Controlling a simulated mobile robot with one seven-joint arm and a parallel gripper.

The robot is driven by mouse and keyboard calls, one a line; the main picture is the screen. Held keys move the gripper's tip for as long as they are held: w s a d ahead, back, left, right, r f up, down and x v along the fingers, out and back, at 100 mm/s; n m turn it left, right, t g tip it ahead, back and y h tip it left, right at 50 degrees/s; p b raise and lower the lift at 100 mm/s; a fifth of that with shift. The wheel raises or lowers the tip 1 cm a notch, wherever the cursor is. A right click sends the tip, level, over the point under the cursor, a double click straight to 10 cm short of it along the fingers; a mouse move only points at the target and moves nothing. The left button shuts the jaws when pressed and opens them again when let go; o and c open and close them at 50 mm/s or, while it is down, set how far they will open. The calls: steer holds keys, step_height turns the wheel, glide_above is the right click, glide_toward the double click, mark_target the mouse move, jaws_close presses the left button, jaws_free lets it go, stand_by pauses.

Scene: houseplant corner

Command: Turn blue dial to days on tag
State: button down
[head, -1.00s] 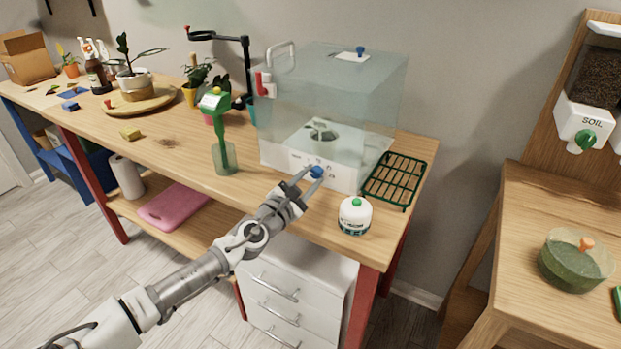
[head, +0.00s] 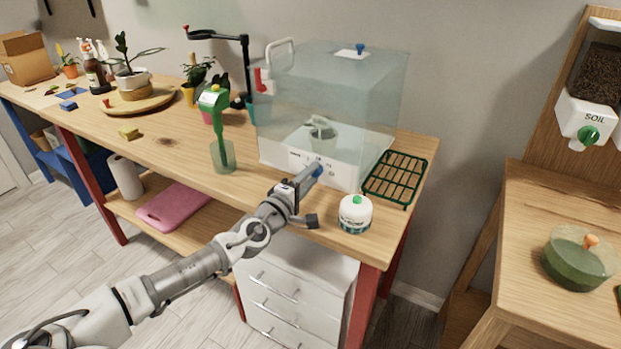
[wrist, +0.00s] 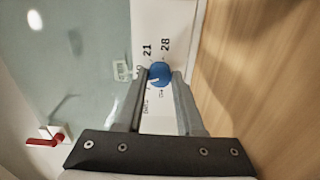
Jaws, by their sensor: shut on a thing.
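The blue dial (head: 317,170) sits on the white front panel (head: 340,176) of a clear-walled box. My gripper (head: 313,173) reaches it from the front. In the wrist view the blue dial (wrist: 160,74) is between the two fingertips of my gripper (wrist: 161,79), which are shut on its sides. A pale pointer mark shows at the dial's lower left. The numbers 21 and 28 are readable above the dial. Other markings to the left and below are partly hidden by the fingers or too small to read. I cannot make out a tag with days on it.
A green rack (head: 397,179) lies right of the box.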

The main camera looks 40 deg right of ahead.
steer(key=m+b, duration=0.1)
steer(key=m, duration=0.6)
steer(key=shift+f+b, duration=0.15)
steer(key=shift+b, duration=0.2)
steer(key=m+b, duration=0.1)
steer(key=m, duration=0.4)
steer(key=shift+m+t, duration=0.3)
steer(key=shift+m, duration=0.1)
steer(key=c, duration=0.5)
jaws_free()
steer(key=shift+c, duration=0.2)
steer(key=shift+a, duration=0.15)
